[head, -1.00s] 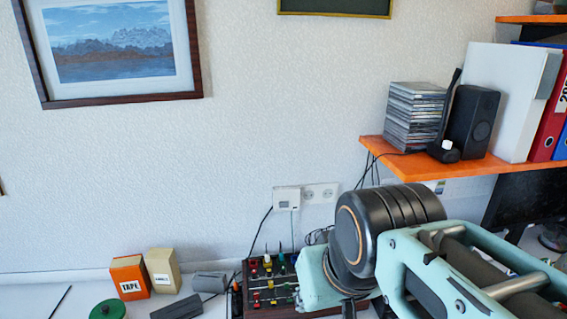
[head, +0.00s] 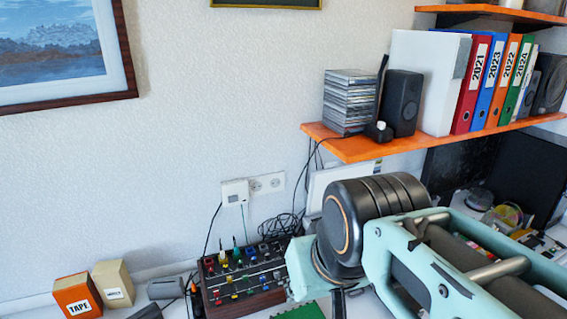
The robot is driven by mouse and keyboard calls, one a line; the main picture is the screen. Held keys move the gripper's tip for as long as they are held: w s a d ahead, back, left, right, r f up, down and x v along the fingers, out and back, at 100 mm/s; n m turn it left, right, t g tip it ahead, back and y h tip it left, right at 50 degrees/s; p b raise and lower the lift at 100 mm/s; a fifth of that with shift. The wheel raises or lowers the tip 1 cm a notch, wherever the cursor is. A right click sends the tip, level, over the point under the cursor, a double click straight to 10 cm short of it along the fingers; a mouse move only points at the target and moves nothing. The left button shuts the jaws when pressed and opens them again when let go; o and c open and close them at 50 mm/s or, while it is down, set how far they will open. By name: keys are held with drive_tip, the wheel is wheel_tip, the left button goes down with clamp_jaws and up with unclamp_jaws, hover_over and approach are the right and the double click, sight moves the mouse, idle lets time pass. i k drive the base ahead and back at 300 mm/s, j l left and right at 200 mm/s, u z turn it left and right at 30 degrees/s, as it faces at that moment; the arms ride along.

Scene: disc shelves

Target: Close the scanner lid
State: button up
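I cannot make out a scanner for certain in the head view. A pale upright panel (head: 321,184) stands against the wall under the orange shelf, partly hidden behind my arm. I cannot tell whether it is a raised scanner lid. My teal and black arm fills the lower right and hides much of the desk behind it. My gripper is not in view.
A control box with colored knobs (head: 240,276) sits left of my arm. A tape box (head: 77,296) and a beige box (head: 113,283) stand further left. The orange shelf (head: 365,149) holds discs (head: 348,102), a speaker (head: 401,103) and binders (head: 467,85). Dark screens stand right.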

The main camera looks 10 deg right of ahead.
sight(341, 185)
drive_tip(key=k+j+z, duration=0.1)
drive_tip(key=z, duration=0.25)
drive_tip(key=k+z, duration=0.1)
drive_tip(key=z, duration=0.3)
